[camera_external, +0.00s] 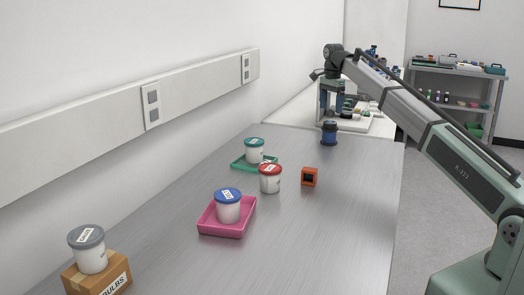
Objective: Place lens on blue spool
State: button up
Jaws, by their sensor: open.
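The blue spool (329,133), dark with a blue middle, stands upright at the far end of the grey table. My gripper (330,110) points down above the spool and is open; its fingers are small and partly blend with the background. I cannot make out a lens by itself. Several white lidded jars bear labels too small to read surely: a green-lidded jar (254,151), a red-lidded jar (270,179), a blue-lidded jar (228,207) and a grey-lidded jar (91,253).
The green-lidded jar is on a green tray (238,163), the blue-lidded one on a pink tray (224,232), the grey-lidded one on a cardboard box (112,280). An orange block (309,177) with a dark opening sits beside the red-lidded jar. The table's right side is clear.

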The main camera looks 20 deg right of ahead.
jog(key=shift+r, duration=2.9)
